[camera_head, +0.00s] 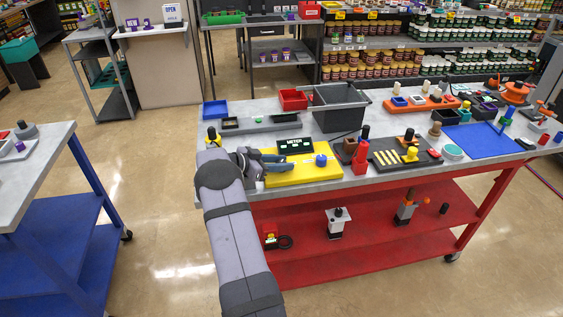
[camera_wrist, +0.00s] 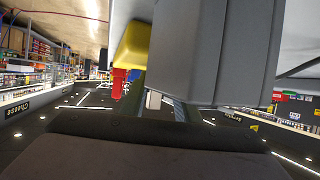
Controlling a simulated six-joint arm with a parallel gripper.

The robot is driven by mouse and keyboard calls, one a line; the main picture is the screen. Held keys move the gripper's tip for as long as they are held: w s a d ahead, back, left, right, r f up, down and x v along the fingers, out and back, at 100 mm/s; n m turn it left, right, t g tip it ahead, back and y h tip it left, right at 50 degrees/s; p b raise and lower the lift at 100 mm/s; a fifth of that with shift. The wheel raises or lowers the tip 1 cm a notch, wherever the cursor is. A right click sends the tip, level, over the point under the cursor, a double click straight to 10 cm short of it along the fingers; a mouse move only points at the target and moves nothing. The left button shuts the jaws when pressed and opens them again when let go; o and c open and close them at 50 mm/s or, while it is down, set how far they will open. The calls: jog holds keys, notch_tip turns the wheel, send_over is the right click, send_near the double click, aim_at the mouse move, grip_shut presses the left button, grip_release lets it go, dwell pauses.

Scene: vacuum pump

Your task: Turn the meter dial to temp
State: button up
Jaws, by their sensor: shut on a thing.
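The yellow meter board (camera_head: 303,176) lies on the red workbench near its front left. Its dark display (camera_head: 294,146), lettered METER, stands at the back of the board. A round blue knob (camera_head: 321,160) sits on the board's right side, and its setting is too small to read. My gripper (camera_head: 278,162) is low over the board's left part, left of the blue knob and apart from it. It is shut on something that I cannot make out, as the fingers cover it. In the wrist view a yellow block (camera_wrist: 132,45) and a red piece (camera_wrist: 120,82) show beyond the gripper.
A grey bin (camera_head: 342,108) stands behind the meter board. A red object (camera_head: 360,158) and a dark tray (camera_head: 420,160) with yellow parts are to its right. A blue mat (camera_head: 483,139) lies farther right. Blue and red boxes stand at the back.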

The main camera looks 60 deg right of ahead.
jog(key=shift+f+m+g+y+b, duration=0.15)
jog(key=shift+m+g+y+b, duration=0.45)
jog(key=shift+m+g+b, duration=0.7)
jog(key=shift+r+b, duration=0.2)
jog(key=shift+b, duration=0.6)
jog(key=o, duration=1.1)
jog(key=shift+c, duration=0.2)
jog(key=shift+r, duration=0.1)
notch_tip(320, 180, up, 10)
jog(key=shift+f, duration=0.1)
